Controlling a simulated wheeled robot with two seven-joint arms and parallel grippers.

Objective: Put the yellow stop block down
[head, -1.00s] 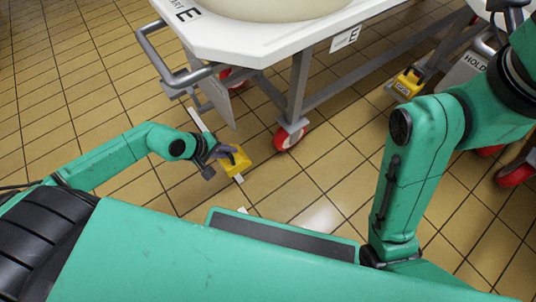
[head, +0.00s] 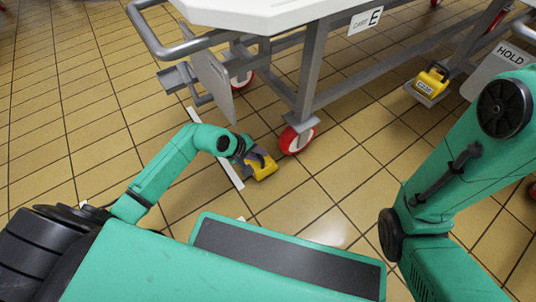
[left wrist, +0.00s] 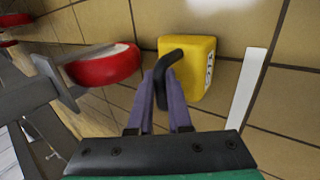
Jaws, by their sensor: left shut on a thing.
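The yellow stop block (head: 264,169) is in the lower middle of the head view, just right of a white floor strip and close to the red cart wheel. In the left wrist view the block (left wrist: 197,75) shows a dark bent handle and a white label on its right side. My left gripper (head: 251,158) is shut on the handle; its purple fingers (left wrist: 165,92) stand either side of it. I cannot tell whether the block's underside touches the floor. My right gripper is out of view; only its arm shows.
The cart with white top (head: 262,12) stands ahead; its red wheel (head: 298,138) is just beyond the block. The white strip (head: 216,147) lies on the tiles. Another yellow block (head: 433,82) is at the right, near a HOLD sign (head: 505,60). Floor at left is clear.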

